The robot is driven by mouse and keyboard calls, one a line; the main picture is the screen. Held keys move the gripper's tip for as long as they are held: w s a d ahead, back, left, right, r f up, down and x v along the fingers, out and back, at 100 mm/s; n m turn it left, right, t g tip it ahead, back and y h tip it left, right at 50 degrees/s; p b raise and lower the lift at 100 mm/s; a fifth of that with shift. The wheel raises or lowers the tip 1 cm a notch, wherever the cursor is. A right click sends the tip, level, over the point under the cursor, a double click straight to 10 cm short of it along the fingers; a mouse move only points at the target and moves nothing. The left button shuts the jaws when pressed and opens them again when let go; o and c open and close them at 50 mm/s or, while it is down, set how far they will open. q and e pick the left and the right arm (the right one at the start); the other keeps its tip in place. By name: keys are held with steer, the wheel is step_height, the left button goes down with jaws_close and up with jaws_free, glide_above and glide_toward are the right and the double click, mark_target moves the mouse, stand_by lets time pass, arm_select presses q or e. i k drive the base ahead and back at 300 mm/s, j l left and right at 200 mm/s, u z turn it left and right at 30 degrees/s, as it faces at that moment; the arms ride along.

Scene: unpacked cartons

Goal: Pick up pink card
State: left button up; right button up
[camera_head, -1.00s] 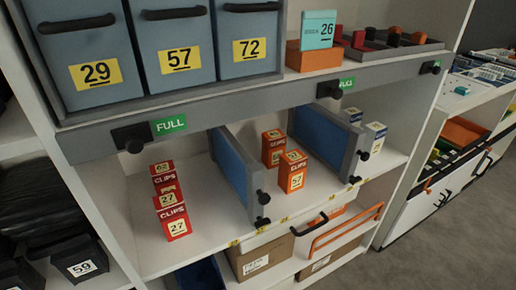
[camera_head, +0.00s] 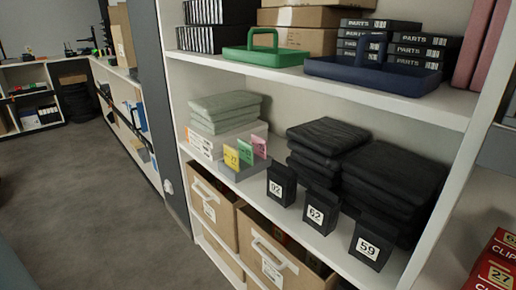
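The pink card (camera_head: 260,147) stands upright on the middle shelf, at the right end of a short row of cards in a grey holder (camera_head: 243,168). A green card (camera_head: 245,152) is beside it and a yellow card (camera_head: 231,157) is at the left end. The pink card carries a dark mark too small to read. Neither of my grippers shows in the head view.
Black boxes numbered 92 (camera_head: 281,184), 62 (camera_head: 321,209) and 59 (camera_head: 371,244) stand along the shelf's front edge. Folded dark cloths (camera_head: 326,137) and pale green cloths (camera_head: 224,110) lie behind. Cardboard boxes (camera_head: 212,204) fill the shelf below. Grey floor at left is clear.

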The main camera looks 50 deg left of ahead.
mark_target(260, 144)
steer(key=k+u, duration=0.1)
steer(key=u, duration=1.45)
steer(key=i+j+z, duration=0.2)
steer(key=z, duration=0.9)
steer(key=i+j+z, duration=0.15)
steer(key=j+z, duration=0.3)
steer(key=j, duration=0.4)
steer(key=j+z, duration=0.4)
steer(key=j, duration=0.45)
